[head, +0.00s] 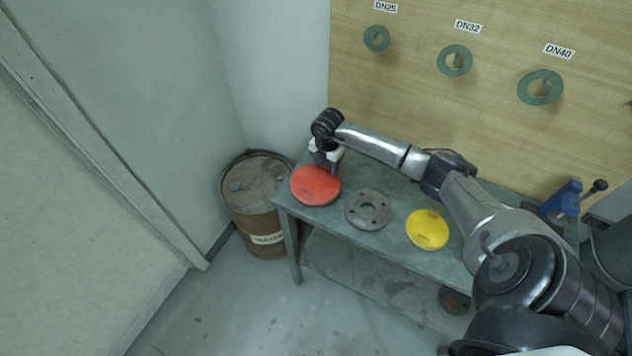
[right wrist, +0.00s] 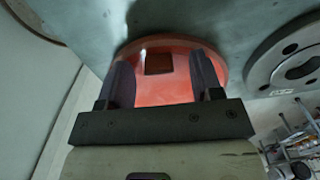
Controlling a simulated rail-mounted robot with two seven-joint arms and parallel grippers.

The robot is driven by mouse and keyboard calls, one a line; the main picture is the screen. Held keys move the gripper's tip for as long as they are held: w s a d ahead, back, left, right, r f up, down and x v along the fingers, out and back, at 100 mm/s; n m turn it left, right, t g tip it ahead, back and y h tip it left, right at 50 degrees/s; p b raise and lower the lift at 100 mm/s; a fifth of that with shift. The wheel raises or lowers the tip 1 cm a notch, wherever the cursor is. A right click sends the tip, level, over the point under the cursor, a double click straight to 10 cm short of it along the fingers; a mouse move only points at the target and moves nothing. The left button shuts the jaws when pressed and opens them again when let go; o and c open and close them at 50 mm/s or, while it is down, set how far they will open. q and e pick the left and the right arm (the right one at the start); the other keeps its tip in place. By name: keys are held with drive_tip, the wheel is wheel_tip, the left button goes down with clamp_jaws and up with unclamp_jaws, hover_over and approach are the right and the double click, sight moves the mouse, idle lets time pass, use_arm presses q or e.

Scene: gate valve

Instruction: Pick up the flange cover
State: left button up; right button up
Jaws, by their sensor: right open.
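A red round cover (head: 316,187) lies on the left end of the grey bench, and a yellow round cover (head: 427,230) lies farther right. The frames do not show which of them is the flange cover. My right gripper (head: 330,166) is at the back edge of the red cover, pointing down. In the right wrist view its two dark fingers (right wrist: 162,80) are spread apart in front of the red cover (right wrist: 165,90). A dark rectangular patch or block shows on the cover between them. Contact cannot be told. My left gripper is not in view.
A grey flange with bolt holes (head: 368,210) lies between the two covers. A rusty drum (head: 257,200) stands left of the bench (head: 284,206). Green gasket rings (head: 541,87) hang on the wooden board behind. A blue vise (head: 562,199) is at the right.

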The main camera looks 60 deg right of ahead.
drive_tip(key=shift+c, duration=1)
drive_tip(key=c, duration=0.8)
drive_tip(key=shift+r, duration=0.15)
drive_tip(key=shift+r, duration=0.4)
wheel_tip(320, 180, up, 3)
drive_tip(key=shift+d+r, duration=0.1)
drive_tip(key=s+d+r+p, duration=0.1)
drive_tip(key=s+r+p, duration=0.1)
drive_tip(key=s+r, duration=0.4)
drive_tip(key=shift+s+d+r, duration=0.35)
drive_tip(key=shift+s+d, duration=0.05)
drive_tip(key=shift+s, duration=2.25)
